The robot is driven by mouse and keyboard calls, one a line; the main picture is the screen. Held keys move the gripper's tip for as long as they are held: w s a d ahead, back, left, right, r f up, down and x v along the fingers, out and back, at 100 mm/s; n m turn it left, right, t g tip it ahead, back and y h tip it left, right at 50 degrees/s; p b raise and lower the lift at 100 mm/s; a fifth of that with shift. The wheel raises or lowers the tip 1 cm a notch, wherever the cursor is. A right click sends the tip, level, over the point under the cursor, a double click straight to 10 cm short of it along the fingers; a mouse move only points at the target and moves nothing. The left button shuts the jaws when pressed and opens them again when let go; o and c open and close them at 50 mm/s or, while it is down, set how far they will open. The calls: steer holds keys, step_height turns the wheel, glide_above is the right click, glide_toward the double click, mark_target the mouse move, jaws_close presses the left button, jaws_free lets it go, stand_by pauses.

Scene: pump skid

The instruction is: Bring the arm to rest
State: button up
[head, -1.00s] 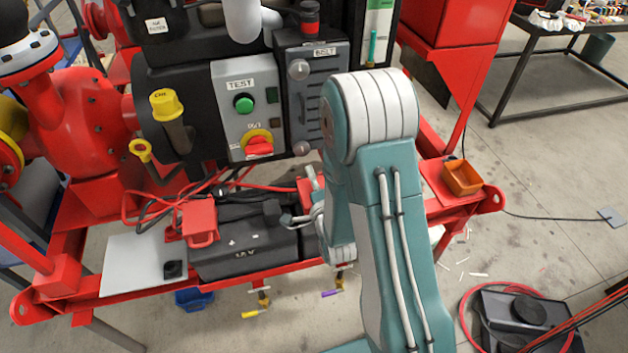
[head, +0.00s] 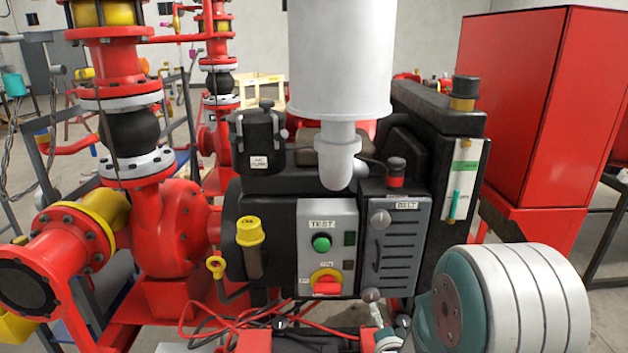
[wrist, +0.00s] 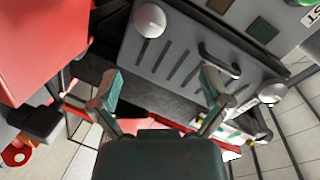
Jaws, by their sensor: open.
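My arm is partly in the head view, with a teal and white joint (head: 505,300) at the lower right, in front of the skid. My gripper (wrist: 160,85) shows in the wrist view with its two fingers spread and nothing between them. Beyond the fingers is the grey slotted belt cover (wrist: 190,50), seen tilted, with a dark handle and round knobs. In the head view the belt cover (head: 398,245) stands just left of my arm joint. I cannot tell the exact gap between fingers and cover.
The test panel (head: 325,248) with a green button and red switch is left of the belt cover. A white cylinder (head: 340,60) rises above the engine. A red cabinet (head: 560,110) stands at the right. Red pump pipework (head: 170,240) fills the left.

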steer(key=s+r+n+g, duration=0.5)
steer(key=s+r+n, duration=0.25)
steer(key=r, duration=0.25)
steer(key=s+r+n+g, duration=0.2)
steer(key=s, duration=0.7)
steer(key=s+r+n+g, duration=0.3)
steer(key=s, duration=0.6)
steer(key=shift+s+r, duration=0.3)
steer(key=shift+a, duration=0.1)
